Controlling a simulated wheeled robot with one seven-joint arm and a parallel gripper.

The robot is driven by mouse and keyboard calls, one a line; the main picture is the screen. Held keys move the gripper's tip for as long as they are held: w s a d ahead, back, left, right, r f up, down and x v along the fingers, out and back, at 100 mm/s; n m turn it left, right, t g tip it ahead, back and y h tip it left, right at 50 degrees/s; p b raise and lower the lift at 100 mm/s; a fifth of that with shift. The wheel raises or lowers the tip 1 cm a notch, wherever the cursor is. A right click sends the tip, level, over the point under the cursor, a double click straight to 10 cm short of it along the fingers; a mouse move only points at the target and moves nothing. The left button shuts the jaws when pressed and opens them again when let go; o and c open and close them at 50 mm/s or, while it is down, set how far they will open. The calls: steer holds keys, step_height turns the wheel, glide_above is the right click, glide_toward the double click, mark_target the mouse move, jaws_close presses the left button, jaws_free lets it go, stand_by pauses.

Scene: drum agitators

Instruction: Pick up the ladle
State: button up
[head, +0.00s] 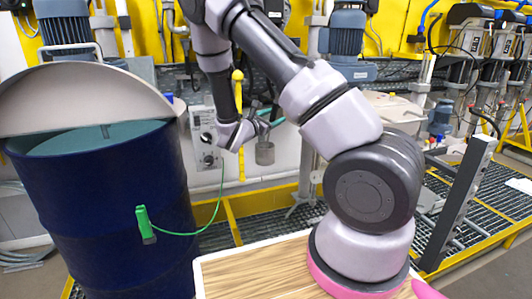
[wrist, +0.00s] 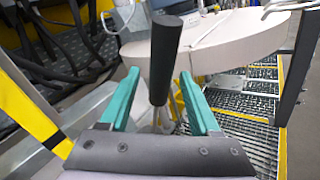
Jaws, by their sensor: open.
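The ladle shows in the wrist view as a black handle (wrist: 165,58) with a thin metal shaft below it. The handle stands nearly upright between the two teal fingers of my gripper (wrist: 159,76). The fingers are apart, with a visible gap on both sides of the handle. In the head view my gripper (head: 272,117) is partly hidden at the end of my arm. A small metal cup (head: 264,154), which looks like the ladle's bowl, hangs just below it. The handle is not clear in that view.
A blue drum (head: 100,215) with a tilted half lid (head: 85,97) stands at the left, with a green clamp (head: 145,224) and wire on it. A yellow post (head: 240,120) rises close beside my gripper. Agitator motors and yellow-edged grating lie behind.

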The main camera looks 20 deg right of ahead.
steer(key=shift+x, duration=1.35)
jaws_close()
step_height(320, 180, up, 20)
steer(key=shift+a, duration=0.1)
